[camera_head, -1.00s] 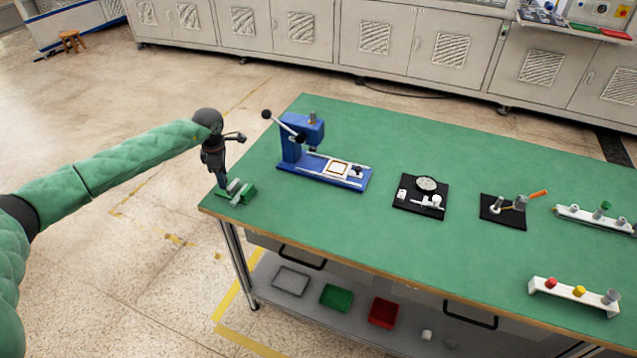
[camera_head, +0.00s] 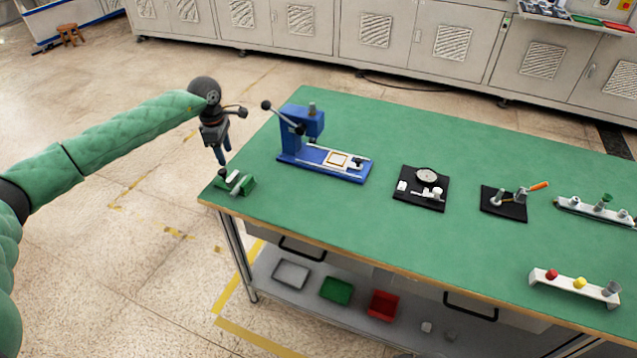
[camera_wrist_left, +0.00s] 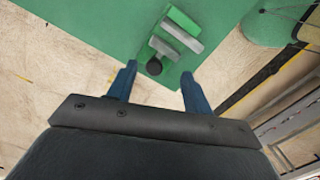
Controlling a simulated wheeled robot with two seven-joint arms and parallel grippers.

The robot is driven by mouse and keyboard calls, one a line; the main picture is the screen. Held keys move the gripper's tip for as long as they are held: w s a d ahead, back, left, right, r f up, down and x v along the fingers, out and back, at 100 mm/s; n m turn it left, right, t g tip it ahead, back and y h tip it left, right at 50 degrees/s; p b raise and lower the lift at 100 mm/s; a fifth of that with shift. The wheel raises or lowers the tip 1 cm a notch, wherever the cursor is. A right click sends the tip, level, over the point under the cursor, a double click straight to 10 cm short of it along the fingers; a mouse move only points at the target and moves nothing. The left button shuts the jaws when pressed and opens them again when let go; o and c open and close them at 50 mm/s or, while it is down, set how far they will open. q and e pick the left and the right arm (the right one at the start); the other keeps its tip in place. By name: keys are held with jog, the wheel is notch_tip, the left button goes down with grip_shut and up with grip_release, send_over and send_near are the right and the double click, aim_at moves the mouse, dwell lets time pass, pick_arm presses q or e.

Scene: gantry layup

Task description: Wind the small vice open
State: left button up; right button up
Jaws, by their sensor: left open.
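The small green vice (camera_head: 236,183) with grey jaws sits at the left corner of the green table. In the left wrist view the vice (camera_wrist_left: 177,36) lies ahead of the fingers, and its dark round handle knob (camera_wrist_left: 154,67) points toward my gripper. My right gripper is not in view.
A blue lever press (camera_head: 325,165) stands right of the vice. Further right are a black plate with a dial (camera_head: 423,188), a plate with an orange-handled clamp (camera_head: 505,203) and white racks (camera_head: 575,285). Bins (camera_head: 336,289) sit on the lower shelf. Green tabletop around the vice is clear.

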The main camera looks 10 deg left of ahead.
pick_arm(q)
jog(key=s+d+n+h, duration=0.1)
jog(key=s+d+h, duration=0.1)
jog(key=d, duration=0.7)
jog(key=s+d+f+t+h, duration=0.1)
jog(key=d+h, duration=0.4)
jog(key=d, duration=0.5)
jog(key=s+d+f+n+h, duration=0.1)
jog(key=s+d+h, duration=0.2)
jog(key=d, duration=0.7)
jog(key=shift+s+f+n+t+h+b, duration=0.3)
jog(key=shift+h+b, duration=0.1)
jog(key=shift+h, duration=0.1)
jog(key=shift+d, duration=0.1)
